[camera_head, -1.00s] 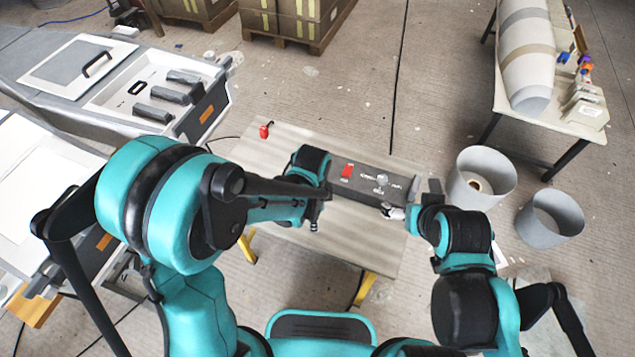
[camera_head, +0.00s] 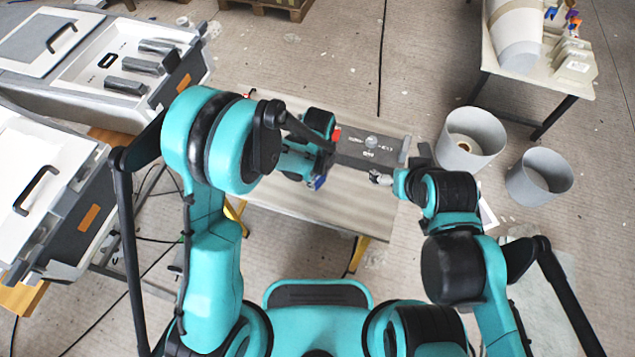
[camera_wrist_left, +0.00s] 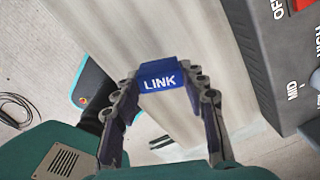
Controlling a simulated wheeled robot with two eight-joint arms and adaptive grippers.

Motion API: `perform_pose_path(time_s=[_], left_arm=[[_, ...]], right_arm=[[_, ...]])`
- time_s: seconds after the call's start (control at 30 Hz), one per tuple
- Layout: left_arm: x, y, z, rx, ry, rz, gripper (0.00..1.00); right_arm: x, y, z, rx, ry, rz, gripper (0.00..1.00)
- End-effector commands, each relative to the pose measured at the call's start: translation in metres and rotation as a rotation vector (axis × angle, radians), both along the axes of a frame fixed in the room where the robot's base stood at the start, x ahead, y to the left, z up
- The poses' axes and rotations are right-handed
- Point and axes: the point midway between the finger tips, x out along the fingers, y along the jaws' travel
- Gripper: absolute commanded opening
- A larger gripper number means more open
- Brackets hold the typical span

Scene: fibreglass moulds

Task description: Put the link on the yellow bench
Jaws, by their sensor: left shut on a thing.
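The link is a small blue block (camera_wrist_left: 165,78) with white letters LINK. In the left wrist view it sits between the fingertips of my left gripper (camera_wrist_left: 160,85), which is shut on it. In the head view the blue link (camera_head: 320,183) shows just below my left gripper (camera_head: 322,172), over the bench. The bench (camera_head: 300,215) has a pale board top and yellow legs. I cannot tell whether the link touches the top. My right gripper (camera_head: 382,178) is by the front edge of a dark control box; its fingers are too small to read.
The dark control box (camera_head: 365,150) with dials and a red switch lies on the bench, right beside my left gripper. Two grey bins (camera_head: 472,137) stand right of the bench. Moulds with handles (camera_head: 45,190) stand at left. The bench's front part is clear.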

Motion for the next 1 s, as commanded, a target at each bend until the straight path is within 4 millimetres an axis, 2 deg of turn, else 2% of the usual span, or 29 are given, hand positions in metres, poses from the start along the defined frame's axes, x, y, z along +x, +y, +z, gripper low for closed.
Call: perform_pose_path(time_s=[0.17, 0.4, 0.77, 0.8, 0.87, 1.0], left_arm=[[0.005, 0.001, -0.010, 0.000, 0.000, 0.001, 0.18], [0.005, 0.001, -0.043, 0.000, 0.000, 0.001, 0.18], [0.004, 0.001, -0.046, 0.000, 0.000, 0.001, 0.18], [0.004, 0.001, -0.046, 0.000, 0.000, 0.001, 0.47], [0.004, 0.001, -0.045, 0.000, 0.000, 0.001, 0.63], [0.004, 0.001, -0.045, 0.000, 0.000, 0.001, 0.63]], right_arm=[[0.000, 0.000, -0.005, 0.000, 0.000, 0.000, 0.84], [0.000, 0.000, -0.021, 0.000, 0.000, 0.000, 0.84], [0.000, 0.000, -0.023, 0.000, 0.000, 0.000, 0.84], [0.000, 0.000, -0.023, 0.000, 0.000, 0.000, 0.84], [0.000, 0.000, -0.022, 0.000, 0.000, 0.000, 0.84], [0.000, 0.000, -0.022, 0.000, 0.000, 0.000, 0.84]])
